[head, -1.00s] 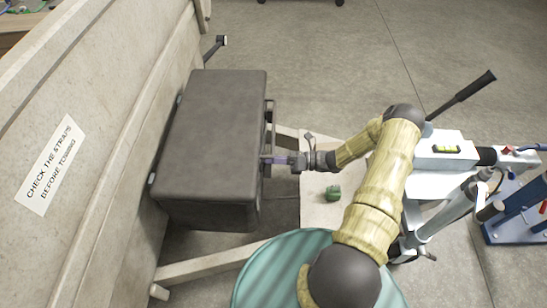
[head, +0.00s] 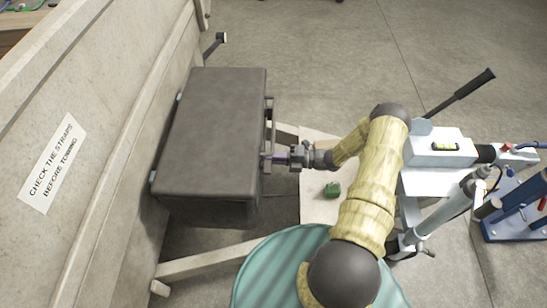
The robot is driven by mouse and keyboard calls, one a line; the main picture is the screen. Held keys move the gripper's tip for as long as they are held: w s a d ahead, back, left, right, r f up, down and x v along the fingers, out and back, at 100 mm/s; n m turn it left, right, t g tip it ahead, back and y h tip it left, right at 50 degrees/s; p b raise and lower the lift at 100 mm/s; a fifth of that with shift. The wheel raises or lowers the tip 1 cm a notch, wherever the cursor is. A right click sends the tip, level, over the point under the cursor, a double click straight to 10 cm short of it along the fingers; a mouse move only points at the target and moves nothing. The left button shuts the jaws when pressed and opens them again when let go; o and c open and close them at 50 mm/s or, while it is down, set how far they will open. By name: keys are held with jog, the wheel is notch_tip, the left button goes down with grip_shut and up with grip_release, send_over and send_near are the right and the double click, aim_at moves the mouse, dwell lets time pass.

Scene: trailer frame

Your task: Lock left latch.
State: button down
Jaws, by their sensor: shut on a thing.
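A dark grey lidded box (head: 212,135) stands against the pale trailer wall, its lid down. A bar-like handle (head: 270,112) runs along its right side. My gripper (head: 284,159) is at that right side, near the handle's lower end, and is shut on a small part of the box front that looks like a latch. The latch itself is mostly hidden by the fingers, and I cannot tell its position.
A small green object (head: 332,190) lies on the pale board (head: 316,208) below my gripper. A trailer jack with a level (head: 445,146) and a black lever (head: 460,98) stands at right. A sign (head: 52,163) is on the wall.

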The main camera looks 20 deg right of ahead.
jog(key=shift+f, duration=0.15)
dwell(0.3)
jog(key=c, duration=1.4)
grip_release()
jog(key=shift+o, duration=0.2)
jog(key=shift+d, duration=0.1)
jog(key=v, duration=1.7)
